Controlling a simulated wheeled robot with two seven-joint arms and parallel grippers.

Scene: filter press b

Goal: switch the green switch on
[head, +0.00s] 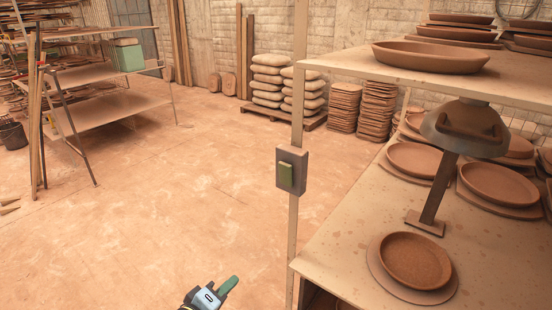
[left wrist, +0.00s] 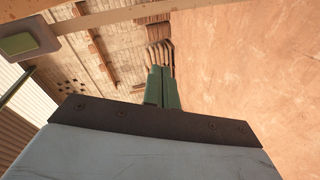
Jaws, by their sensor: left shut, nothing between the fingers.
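The green switch (head: 285,174) is a rectangular rocker on a grey box (head: 291,170), fixed to the upright post of the shelf near the middle of the head view. In the left wrist view the green switch (left wrist: 17,44) shows at the upper left, on its pale box. My left gripper (head: 232,280) is low in the head view, below and to the left of the switch and apart from it. Its green fingers (left wrist: 162,85) are together and empty in the left wrist view. My right gripper is in neither view.
The floor (head: 190,190) left of the post is clear. Stacked sacks (head: 270,78) stand far back.

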